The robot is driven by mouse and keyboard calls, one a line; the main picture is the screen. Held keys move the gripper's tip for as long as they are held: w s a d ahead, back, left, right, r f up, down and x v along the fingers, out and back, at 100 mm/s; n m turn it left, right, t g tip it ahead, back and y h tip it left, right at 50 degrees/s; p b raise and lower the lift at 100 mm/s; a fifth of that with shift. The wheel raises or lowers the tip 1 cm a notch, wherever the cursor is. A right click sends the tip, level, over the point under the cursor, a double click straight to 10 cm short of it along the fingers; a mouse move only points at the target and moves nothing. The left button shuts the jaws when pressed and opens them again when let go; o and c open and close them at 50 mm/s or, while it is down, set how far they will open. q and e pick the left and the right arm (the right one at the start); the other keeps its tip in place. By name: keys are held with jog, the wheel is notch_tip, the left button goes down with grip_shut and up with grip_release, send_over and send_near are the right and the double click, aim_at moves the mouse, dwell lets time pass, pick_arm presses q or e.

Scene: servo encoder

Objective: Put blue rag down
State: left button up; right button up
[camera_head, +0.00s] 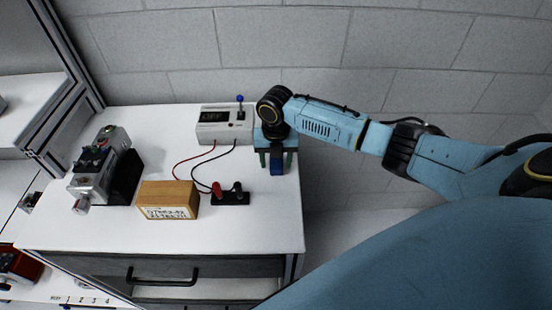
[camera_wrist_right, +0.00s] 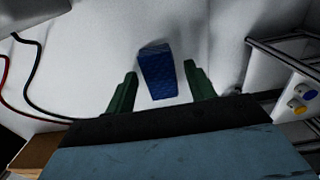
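The blue rag (camera_head: 277,168) is a small folded, quilted-looking block at the right end of the white table, below my right gripper (camera_head: 276,157). In the right wrist view the rag (camera_wrist_right: 158,73) appears to rest on the white surface between the two green fingers of the right gripper (camera_wrist_right: 161,80). A gap shows on each side of it, so the fingers are open and apart from it. My left gripper is not in view.
A white meter box (camera_head: 225,124) with red and black leads stands left of my right gripper. A wooden box (camera_head: 168,199), a black terminal block (camera_head: 231,197) and a silver motor unit (camera_head: 97,172) stand further left. The front right of the white table (camera_head: 270,228) is clear.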

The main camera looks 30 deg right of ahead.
aim_at(276, 162)
notch_tip(276, 162, up, 12)
jog(key=shift+r, duration=0.2)
dwell(0.5)
dwell(0.4)
